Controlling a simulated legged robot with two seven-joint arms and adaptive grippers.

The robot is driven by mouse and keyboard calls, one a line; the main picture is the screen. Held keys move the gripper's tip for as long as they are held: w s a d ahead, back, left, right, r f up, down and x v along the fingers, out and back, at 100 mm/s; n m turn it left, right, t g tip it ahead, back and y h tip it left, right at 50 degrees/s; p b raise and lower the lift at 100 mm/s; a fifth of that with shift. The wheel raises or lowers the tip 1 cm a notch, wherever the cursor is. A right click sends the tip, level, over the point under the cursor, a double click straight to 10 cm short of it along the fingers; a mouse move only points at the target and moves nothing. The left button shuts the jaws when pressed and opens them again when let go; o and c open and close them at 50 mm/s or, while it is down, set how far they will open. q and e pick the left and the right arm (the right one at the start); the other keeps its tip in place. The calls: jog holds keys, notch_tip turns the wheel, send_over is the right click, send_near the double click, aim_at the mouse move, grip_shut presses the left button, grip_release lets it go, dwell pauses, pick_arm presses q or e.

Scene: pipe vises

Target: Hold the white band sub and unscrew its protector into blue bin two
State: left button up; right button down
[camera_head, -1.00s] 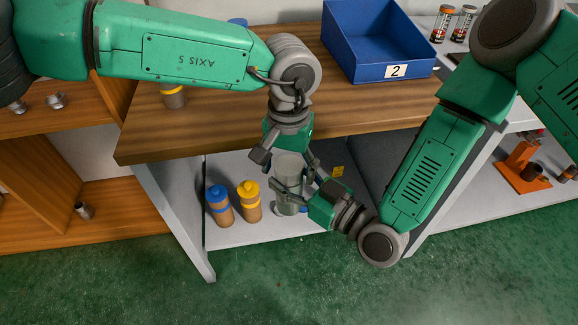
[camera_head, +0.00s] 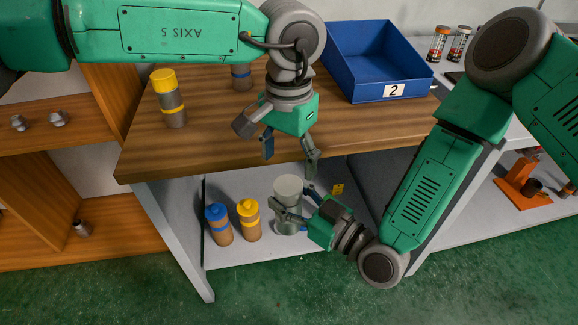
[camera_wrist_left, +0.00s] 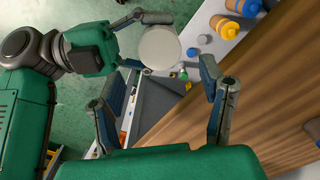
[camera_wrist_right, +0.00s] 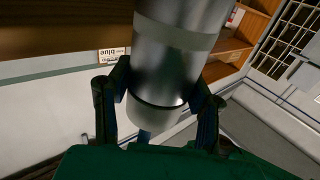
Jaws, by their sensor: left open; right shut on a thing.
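The sub (camera_head: 287,215) is a silver cylinder standing upright below the bench's front edge, with a pale whitish top part (camera_head: 288,186). My right gripper (camera_head: 297,207) is shut on its side. The right wrist view shows the silver body (camera_wrist_right: 170,65) between the fingers, with a pale band (camera_wrist_right: 175,32) around it and a whitish end. My left gripper (camera_head: 290,162) is open and empty, just above the sub's top and apart from it. The left wrist view shows the round pale top (camera_wrist_left: 159,47) beyond the open fingers. Blue bin two (camera_head: 375,62) stands on the bench, labelled 2.
A blue-capped bottle (camera_head: 218,225) and a yellow-capped bottle (camera_head: 249,220) stand left of the sub on the shelf. An orange vise (camera_head: 525,185) is at right.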

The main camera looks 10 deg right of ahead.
aim_at(290, 184)
pick_arm(q)
notch_tip(290, 184, down, 8)
jog(key=shift+r, duration=0.1)
dwell(0.4)
jog(key=c, duration=1.2)
jog(key=shift+s+n, duration=0.1)
jog(key=shift+n, duration=1.5)
jog(key=o, duration=1.3)
